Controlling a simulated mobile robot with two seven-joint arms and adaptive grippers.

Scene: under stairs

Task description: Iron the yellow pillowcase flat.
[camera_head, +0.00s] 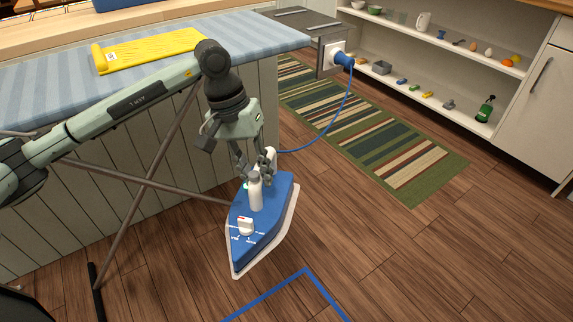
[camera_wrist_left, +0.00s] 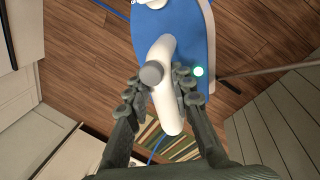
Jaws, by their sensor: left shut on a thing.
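The blue and white iron (camera_head: 261,222) hangs in the air in front of the ironing board, above the wooden floor. My left gripper (camera_head: 256,168) is shut on the iron's white handle, which shows between its fingers (camera_wrist_left: 154,98) in the left wrist view, with the handle (camera_wrist_left: 163,60) there. The yellow pillowcase (camera_head: 150,50) lies on the striped ironing board (camera_head: 52,88), toward its back, with one end looking rolled or folded. My right gripper is not in view.
A blue cord (camera_head: 330,125) runs from the iron to a plug and socket (camera_head: 343,60) at the board's right end. Open shelves (camera_head: 440,75) with small items stand at the right. A striped rug (camera_head: 375,140) and bare floor lie between.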

